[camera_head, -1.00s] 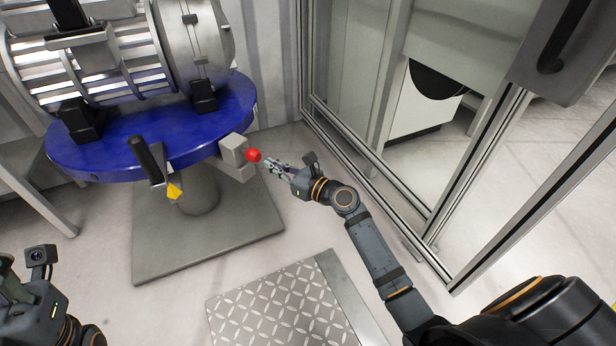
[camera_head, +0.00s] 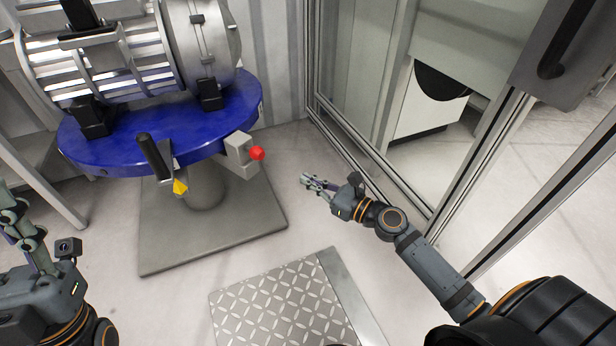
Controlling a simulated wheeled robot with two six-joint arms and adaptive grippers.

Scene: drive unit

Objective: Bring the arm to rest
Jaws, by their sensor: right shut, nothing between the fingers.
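My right gripper (camera_head: 306,181) is shut and empty, held in the open to the right of the blue round table (camera_head: 118,150). A gap separates its fingertips from the red knob (camera_head: 257,153) on the grey block at the table's edge. My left gripper (camera_head: 12,222) shows at the left edge of the picture, partly cut off, and I cannot tell whether it is open or shut.
A metal drum-shaped drive unit (camera_head: 195,45) stands on the blue table. A black-handled lever (camera_head: 153,157) with a yellow tip hangs at its front. A tread plate (camera_head: 280,309) lies on the floor. A glass-panelled frame (camera_head: 430,205) stands close to my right arm.

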